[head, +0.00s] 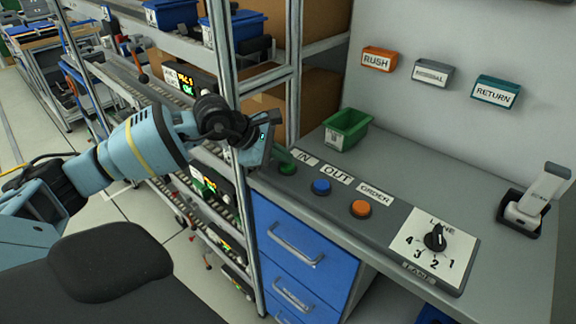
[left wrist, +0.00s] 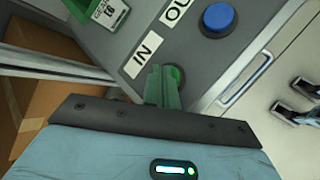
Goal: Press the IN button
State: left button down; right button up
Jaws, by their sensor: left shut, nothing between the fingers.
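The green IN button (head: 287,168) sits at the left end of the grey control panel, by the white IN label (head: 305,157). My left gripper (head: 283,156) is shut and empty, its green fingers right at the button. In the left wrist view the fingers (left wrist: 163,86) reach to the edge of the green button (left wrist: 177,76) and hide part of it. I cannot tell whether they touch it. The blue OUT button (head: 321,186) and the orange ORDER button (head: 360,208) lie to the right on the same panel. My right gripper is not in view.
A green bin (head: 346,129) stands behind the panel. A scanner (head: 536,198) rests in a holder at the right. A shelf rack (head: 240,110) stands close to my left arm.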

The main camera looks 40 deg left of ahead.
aim_at(283, 166)
pick_arm(q)
jog(key=shift+f, duration=0.4)
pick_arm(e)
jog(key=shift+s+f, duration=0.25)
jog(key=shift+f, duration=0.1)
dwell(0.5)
pick_arm(q)
jog(key=shift+r, duration=0.9)
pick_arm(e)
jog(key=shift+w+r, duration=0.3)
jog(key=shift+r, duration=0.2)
pick_arm(q)
jog(key=shift+r+p, duration=1.3)
jog(key=shift+r, duration=1.25)
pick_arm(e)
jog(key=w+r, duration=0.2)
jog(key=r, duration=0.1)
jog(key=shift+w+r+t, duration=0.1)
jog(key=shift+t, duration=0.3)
pick_arm(q)
jog(key=shift+f, duration=0.1)
